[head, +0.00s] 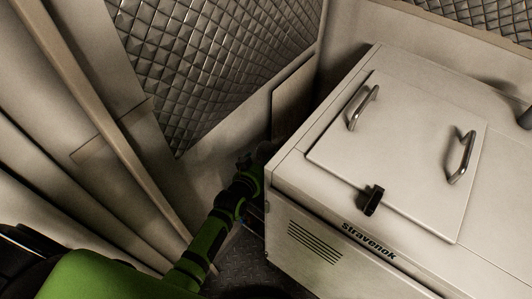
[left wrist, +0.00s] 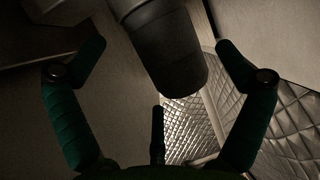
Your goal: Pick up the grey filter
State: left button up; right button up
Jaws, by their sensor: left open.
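The grey filter (left wrist: 165,52) is a dark grey cylinder. In the left wrist view it comes in from the top centre, tilted, with its rounded end toward the lower right. My left gripper (left wrist: 162,62) is open, with dark green fingers spread to either side of the cylinder and a third finger below it. The fingers look apart from it. In the head view my left gripper (head: 248,162) is at the near left corner of the white chiller, dark and partly hidden. The filter cannot be made out in the head view. My right gripper is not in view.
The white chiller box (head: 310,215) fills the right side, with a lid (head: 410,140), two metal handles and a black latch (head: 373,200). Quilted metal panel (head: 210,60) and pale walls stand behind and left. A narrow floor gap (head: 240,265) lies beside the box.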

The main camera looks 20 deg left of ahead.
pick_arm(q)
jog(key=shift+w+d+f, duration=0.1)
jog(key=shift+w+f, duration=0.25)
jog(key=shift+w, duration=0.3)
jog(key=c, duration=1.4)
jog(key=shift+r, duration=0.15)
